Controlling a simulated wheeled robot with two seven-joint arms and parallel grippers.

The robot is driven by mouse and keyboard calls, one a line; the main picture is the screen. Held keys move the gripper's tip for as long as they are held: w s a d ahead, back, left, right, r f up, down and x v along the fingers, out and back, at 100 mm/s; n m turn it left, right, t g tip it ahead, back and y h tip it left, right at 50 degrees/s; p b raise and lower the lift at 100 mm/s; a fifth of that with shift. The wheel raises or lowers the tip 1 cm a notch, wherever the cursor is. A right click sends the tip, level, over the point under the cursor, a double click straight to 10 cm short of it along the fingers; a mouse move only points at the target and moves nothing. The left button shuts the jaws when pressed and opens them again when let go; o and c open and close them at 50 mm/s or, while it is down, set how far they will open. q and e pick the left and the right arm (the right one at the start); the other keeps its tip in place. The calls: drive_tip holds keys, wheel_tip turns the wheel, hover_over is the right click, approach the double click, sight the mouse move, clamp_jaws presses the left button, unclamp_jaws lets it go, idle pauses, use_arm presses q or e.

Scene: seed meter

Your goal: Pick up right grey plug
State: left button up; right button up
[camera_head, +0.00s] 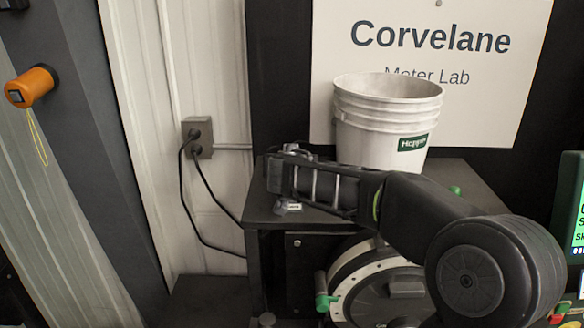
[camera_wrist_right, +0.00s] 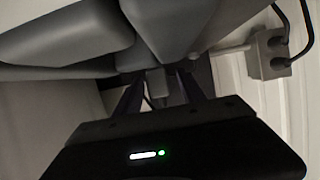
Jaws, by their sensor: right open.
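My right gripper (camera_head: 278,172) reaches in from the right, low over the front left of the dark table. It also shows in the right wrist view (camera_wrist_right: 160,88), with its two dark fingers apart. A small grey piece (camera_wrist_right: 157,82) shows between the fingers; I cannot tell whether they touch it. In the head view, a small grey plug-like piece (camera_head: 286,207) with a pale label lies at the table's front left edge, just below the gripper. Another small piece (camera_head: 292,149) is partly hidden behind the gripper. I cannot tell which is the right grey plug. My left gripper is out of view.
A white bucket (camera_head: 385,120) stands on the table (camera_head: 262,212) behind my arm. A wall outlet (camera_head: 198,138) holds two black cords at the left. A round seed meter (camera_head: 350,290) sits below the tabletop. A green-screened device (camera_head: 575,205) is at far right.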

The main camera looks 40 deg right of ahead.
drive_tip(key=shift+c, duration=0.4)
clamp_jaws()
